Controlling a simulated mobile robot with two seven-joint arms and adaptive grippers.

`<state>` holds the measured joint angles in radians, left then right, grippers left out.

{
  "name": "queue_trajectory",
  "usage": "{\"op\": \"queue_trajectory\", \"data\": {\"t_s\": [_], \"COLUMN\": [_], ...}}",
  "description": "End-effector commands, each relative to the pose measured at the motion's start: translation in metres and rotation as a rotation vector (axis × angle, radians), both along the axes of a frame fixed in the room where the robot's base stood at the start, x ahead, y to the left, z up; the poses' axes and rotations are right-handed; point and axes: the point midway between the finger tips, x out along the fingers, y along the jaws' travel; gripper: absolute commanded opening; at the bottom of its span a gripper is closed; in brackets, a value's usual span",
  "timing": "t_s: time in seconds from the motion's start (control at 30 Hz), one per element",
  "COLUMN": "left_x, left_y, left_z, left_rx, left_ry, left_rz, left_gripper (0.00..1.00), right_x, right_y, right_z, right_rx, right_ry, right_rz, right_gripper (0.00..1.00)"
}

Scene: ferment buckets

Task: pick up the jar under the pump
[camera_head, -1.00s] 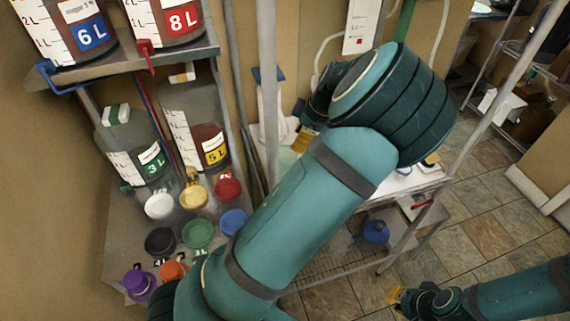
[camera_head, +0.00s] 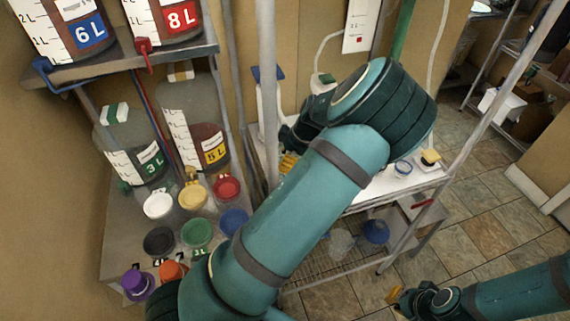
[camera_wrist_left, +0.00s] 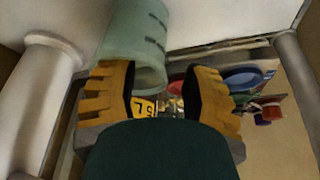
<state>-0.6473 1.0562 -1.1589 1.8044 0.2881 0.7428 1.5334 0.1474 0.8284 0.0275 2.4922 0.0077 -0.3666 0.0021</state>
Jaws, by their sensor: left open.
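In the left wrist view, a translucent pale green jar (camera_wrist_left: 135,45) with dark tick marks lies across the upper left, its near end partly behind the left-hand finger. My left gripper (camera_wrist_left: 160,90) is open, with its yellow fingers apart. I cannot tell whether a finger touches the jar. In the head view, the yellow fingers of my left gripper (camera_head: 287,163) show beside the white-topped bench, and my arm hides the jar. My right gripper (camera_head: 394,295) is low at the right, too small to read. I cannot pick out the pump with certainty.
A metal post (camera_head: 268,130) stands close to my left gripper. Large bottles, such as the 5 L one (camera_head: 205,145), and coloured lids, such as the yellow one (camera_head: 193,197), fill the left shelf. A blue object (camera_head: 376,231) sits on the lower shelf. Tiled floor is open at right.

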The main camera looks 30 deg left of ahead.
Motion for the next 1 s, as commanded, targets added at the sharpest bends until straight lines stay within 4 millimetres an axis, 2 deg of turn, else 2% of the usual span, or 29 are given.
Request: {"op": "queue_trajectory", "data": {"t_s": [0.07, 0.17, 0.2, 0.23, 0.77, 1.0], "left_x": [0.0000, 0.0001, 0.0002, 0.0002, 0.0004, 0.0006], "left_y": [-0.0001, -0.0001, -0.0002, -0.0002, 0.0006, 0.0071], "left_z": [0.0003, 0.0004, 0.0003, 0.0003, 0.0016, 0.0090], "left_rx": [0.000, 0.000, 0.000, 0.000, 0.000, 0.001], "left_ry": [0.000, 0.000, 0.000, 0.000, -0.001, -0.002], "left_rz": [0.000, 0.000, 0.000, 0.000, 0.001, 0.000], "left_gripper": [0.47, 0.18, 0.04, 0.00, 0.00, 0.00], "right_x": [0.0000, 0.0000, 0.0000, 0.0000, -0.0001, -0.0003], "right_y": [0.0000, 0.0000, 0.0000, 0.0000, 0.0000, -0.0004], "right_z": [0.0000, 0.0001, 0.0001, 0.0000, 0.0007, 0.0075], "right_rx": [0.000, 0.000, 0.000, 0.000, 0.000, 0.001], "right_ry": [0.000, 0.000, 0.000, 0.000, 0.000, 0.000], "right_rz": [0.000, 0.000, 0.000, 0.000, 0.000, 0.000], "right_gripper": [0.00, 0.00, 0.00, 0.00, 0.00, 0.00]}}
